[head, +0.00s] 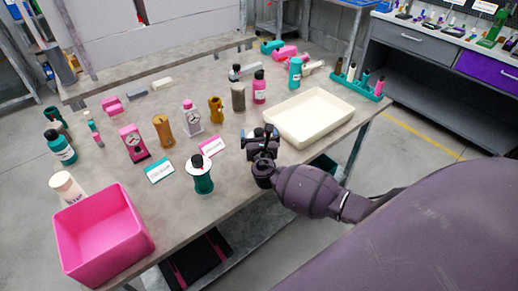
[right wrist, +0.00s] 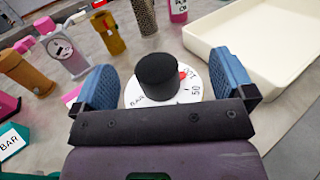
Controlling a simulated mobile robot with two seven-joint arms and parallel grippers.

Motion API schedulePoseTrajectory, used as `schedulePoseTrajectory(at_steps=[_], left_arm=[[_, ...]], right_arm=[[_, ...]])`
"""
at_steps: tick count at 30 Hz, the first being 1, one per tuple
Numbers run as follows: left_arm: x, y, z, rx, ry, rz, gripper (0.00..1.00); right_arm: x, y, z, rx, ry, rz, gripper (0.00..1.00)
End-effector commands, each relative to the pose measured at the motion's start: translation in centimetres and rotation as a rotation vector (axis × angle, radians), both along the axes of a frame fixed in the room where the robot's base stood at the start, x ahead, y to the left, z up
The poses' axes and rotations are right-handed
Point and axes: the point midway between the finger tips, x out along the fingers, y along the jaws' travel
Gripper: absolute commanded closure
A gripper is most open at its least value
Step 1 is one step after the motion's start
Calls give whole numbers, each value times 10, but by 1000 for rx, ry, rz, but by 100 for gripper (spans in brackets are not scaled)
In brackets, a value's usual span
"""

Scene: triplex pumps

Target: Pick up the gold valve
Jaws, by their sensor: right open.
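Two gold pieces stand upright on the grey table, and I cannot tell for sure which is the gold valve. One gold piece (head: 216,109) stands left of the tray, and it also shows at the top of the right wrist view (right wrist: 107,33). The other gold piece (head: 163,131) is further left, at the left edge of the right wrist view (right wrist: 28,76). My right gripper (head: 262,134) is open near the table's front edge, apart from both. In the right wrist view, a black knob on a white dial (right wrist: 158,77) sits between its fingers; contact is unclear. My left gripper is not in view.
A cream tray (head: 345,137) lies just right of my gripper. A pink bin (head: 135,250) is at the front left. Gauges, bottles and small label cards crowd the table around the gold pieces.

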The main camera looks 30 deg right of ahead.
Motion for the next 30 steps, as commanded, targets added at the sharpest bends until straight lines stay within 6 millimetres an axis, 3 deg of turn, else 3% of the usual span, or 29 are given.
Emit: schedulePoseTrajectory(at_steps=[2,14,23,30], left_arm=[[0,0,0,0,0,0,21],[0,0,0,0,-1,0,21],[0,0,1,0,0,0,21],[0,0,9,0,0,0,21]], right_arm=[[0,0,0,0,0,0,9],[0,0,0,0,0,0,70],[0,0,3,0,-2,0,72],[0,0,35,1,-6,0,72]])
